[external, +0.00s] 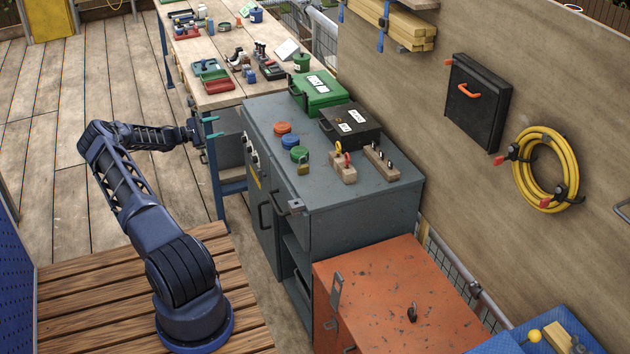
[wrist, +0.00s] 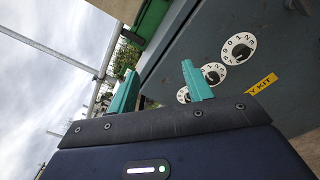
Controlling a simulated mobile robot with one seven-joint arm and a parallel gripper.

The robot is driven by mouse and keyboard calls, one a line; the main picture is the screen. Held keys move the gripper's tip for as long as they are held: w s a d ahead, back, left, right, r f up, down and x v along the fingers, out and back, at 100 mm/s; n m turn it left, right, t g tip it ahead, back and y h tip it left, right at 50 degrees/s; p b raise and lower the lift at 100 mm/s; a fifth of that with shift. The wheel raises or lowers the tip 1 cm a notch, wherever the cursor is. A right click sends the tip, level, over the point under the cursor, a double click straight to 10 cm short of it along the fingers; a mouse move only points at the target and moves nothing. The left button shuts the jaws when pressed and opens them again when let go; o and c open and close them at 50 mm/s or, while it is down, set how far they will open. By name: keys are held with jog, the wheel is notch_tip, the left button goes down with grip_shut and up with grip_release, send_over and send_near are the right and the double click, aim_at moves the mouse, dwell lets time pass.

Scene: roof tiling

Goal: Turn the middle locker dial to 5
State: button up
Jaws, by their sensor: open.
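The grey locker (external: 345,225) has a row of three white dials with black knobs on its front. The middle dial (wrist: 213,74) shows in the wrist view between the two other dials, partly covered by my right finger. It is also seen small in the external view (external: 250,149). Its numerals are too small to read its setting with confidence. My gripper (external: 212,127) is open and empty in front of the locker's far end, apart from the dials. In the wrist view its teal fingers (wrist: 160,88) are spread, with the dials to the right.
One outer dial (wrist: 238,48) and the other (wrist: 183,95) sit close to the middle one. A yellow label (wrist: 260,84) is beside them.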

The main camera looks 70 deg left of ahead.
send_near(249, 149)
jog(key=s+a, duration=0.1)
jog(key=s, duration=0.2)
jog(key=w, duration=1)
jog(key=shift+w+a+f, duration=0.3)
jog(key=shift+w+f, duration=0.05)
jog(key=shift+f, duration=0.15)
jog(key=shift+c, duration=0.2)
jog(key=c, duration=0.9)
